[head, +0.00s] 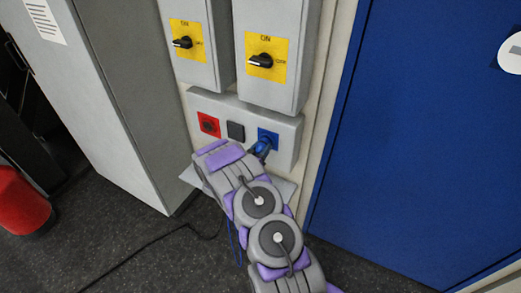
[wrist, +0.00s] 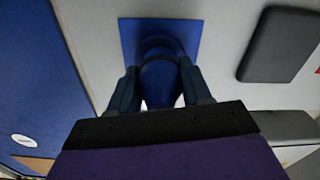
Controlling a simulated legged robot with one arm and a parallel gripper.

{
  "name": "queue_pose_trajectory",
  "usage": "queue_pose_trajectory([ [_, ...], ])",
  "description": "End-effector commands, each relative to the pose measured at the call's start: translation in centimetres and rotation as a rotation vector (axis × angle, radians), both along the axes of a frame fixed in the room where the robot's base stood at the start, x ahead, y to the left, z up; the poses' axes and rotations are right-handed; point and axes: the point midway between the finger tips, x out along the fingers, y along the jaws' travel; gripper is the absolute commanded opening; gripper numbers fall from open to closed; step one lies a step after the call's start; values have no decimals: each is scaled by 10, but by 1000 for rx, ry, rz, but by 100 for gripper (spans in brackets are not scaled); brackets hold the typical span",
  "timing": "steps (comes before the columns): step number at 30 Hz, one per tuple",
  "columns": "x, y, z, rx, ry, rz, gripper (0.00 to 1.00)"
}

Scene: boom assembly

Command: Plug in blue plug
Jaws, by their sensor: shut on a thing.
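The blue socket (head: 268,133) is at the right end of a grey panel on the wall. Its square blue plate (wrist: 129,36) fills the top middle of the wrist view. My gripper (wrist: 159,80) is shut on the blue plug (wrist: 160,88), one dark finger on each side. The plug points at the socket, and its front end overlaps the socket in the wrist view. I cannot tell how deep it sits, as the contact is hidden. In the head view my gripper (head: 261,148) is right at the socket, with the plug mostly hidden.
A red socket (head: 209,125) and a dark square cover (head: 236,131) are left of the blue socket. Two switch boxes (head: 266,59) hang above. A grey cabinet (head: 125,90) stands left and a blue door (head: 420,130) right. A cable (head: 150,243) lies on the floor.

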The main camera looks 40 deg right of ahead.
Motion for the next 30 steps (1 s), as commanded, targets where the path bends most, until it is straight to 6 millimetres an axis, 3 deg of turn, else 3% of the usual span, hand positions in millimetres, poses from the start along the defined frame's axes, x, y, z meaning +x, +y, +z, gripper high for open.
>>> queue_pose_trajectory([
  [6, 2, -4, 0, -1, -1, 0, 5],
  [7, 2, -3, 0, -1, -1, 0, 51],
  [15, 2, -3, 0, 0, 0, 0, 77],
  [24, 1, -2, 0, 0, 0, 1, 78],
  [30, -5, 17, 0, 3, 3, 4, 78],
])
